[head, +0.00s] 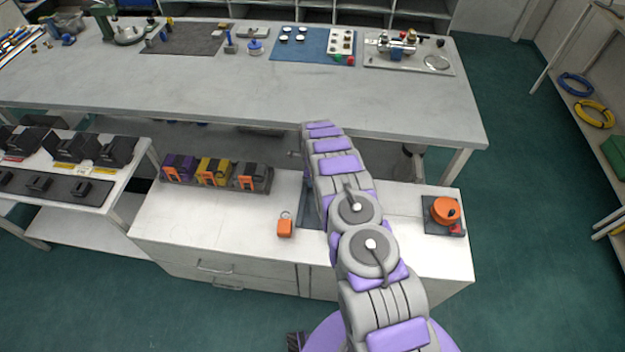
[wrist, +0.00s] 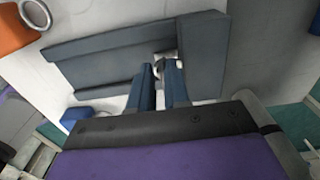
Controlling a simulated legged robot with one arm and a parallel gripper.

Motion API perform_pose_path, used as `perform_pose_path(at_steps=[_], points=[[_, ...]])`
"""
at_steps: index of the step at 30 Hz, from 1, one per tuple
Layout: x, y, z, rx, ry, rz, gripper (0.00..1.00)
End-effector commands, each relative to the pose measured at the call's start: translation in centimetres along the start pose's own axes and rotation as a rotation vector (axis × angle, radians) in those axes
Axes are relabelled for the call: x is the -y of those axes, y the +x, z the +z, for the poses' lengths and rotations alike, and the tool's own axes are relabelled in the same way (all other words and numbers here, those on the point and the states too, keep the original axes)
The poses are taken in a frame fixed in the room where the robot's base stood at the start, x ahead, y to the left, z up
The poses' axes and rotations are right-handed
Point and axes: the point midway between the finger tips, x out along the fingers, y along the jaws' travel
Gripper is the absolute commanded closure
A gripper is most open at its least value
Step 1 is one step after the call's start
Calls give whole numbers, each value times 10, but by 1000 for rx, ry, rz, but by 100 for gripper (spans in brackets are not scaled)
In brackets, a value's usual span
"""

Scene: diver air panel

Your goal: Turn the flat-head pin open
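In the wrist view, a dark blue-grey panel (wrist: 100,55) with a raised block on its right side lies on the white bench. A small metal piece (wrist: 158,68), which looks like the flat-head pin, shows at the tips of my gripper (wrist: 160,72). The two blue fingers stand a small gap apart, one on each side of it. I cannot tell whether they touch it or how the pin is turned. In the head view, the panel (head: 308,208) is mostly hidden behind my arm, and my gripper cannot be made out.
An orange tag (head: 285,229) with a ring lies left of the panel, and shows in the wrist view (wrist: 14,30). Purple, yellow and grey units (head: 213,172) stand at the bench's back left. An orange round device (head: 445,210) sits at right. A long grey table (head: 220,90) is behind.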

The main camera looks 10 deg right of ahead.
Motion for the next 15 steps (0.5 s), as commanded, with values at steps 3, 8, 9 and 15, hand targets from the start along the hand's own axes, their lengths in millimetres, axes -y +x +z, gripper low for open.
perform_pose_path(at_steps=[3,8,9,15], points=[[1,0,-4,4,2,2,95],[1,0,-5,3,3,2,100],[1,0,-4,2,3,1,100],[2,0,-2,-2,1,-2,100]])
